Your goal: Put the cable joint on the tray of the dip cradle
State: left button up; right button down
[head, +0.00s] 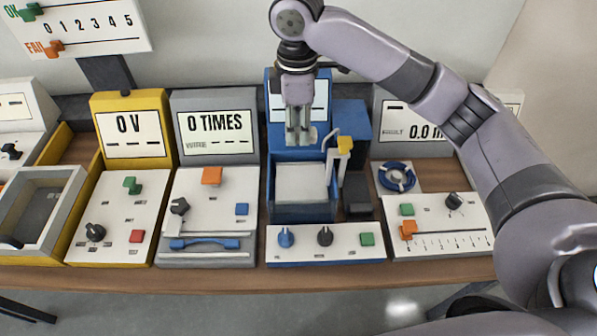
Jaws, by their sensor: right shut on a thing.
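My right gripper (300,138) points straight down above the back of the blue dip station in the middle. It is shut on a small pale grey piece, apparently the cable joint, mostly hidden by the fingers. The blue station, which I take as the dip cradle (303,212), has a pale flat tray (301,182) at its top. The gripper and the piece appear above and behind this tray, apart from it. My left gripper is not in view.
A yellow station (128,185) and a grey counter station (211,195) stand to the left, and a white panel with a blue ring (397,177) to the right. A grey open bin (71,185) is at far left. The wooden bench edge (200,278) runs along the front.

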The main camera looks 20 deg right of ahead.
notch_tip(320, 180, down, 2)
jog(key=shift+s+d+f, duration=0.15)
jog(key=shift+f, duration=0.1)
jog(key=p, duration=0.1)
send_over(297, 182)
notch_tip(297, 182, down, 4)
notch_tip(297, 182, down, 4)
jog(key=shift+r, duration=0.1)
jog(key=shift+f+p, duration=0.35)
notch_tip(297, 182, down, 3)
jog(key=shift+f+p, duration=0.2)
jog(key=shift+p, duration=0.1)
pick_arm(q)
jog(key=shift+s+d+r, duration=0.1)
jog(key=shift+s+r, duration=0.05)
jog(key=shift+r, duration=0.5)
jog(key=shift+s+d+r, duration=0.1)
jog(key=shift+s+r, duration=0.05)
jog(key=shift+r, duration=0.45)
pick_arm(e)
jog(key=shift+f, duration=0.15)
jog(key=shift+s+f, duration=0.1)
jog(key=shift+f, duration=0.5)
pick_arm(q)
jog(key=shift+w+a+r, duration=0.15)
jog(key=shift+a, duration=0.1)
pick_arm(e)
jog(key=c, duration=1.3)
grip_release()
jog(key=shift+c, duration=0.2)
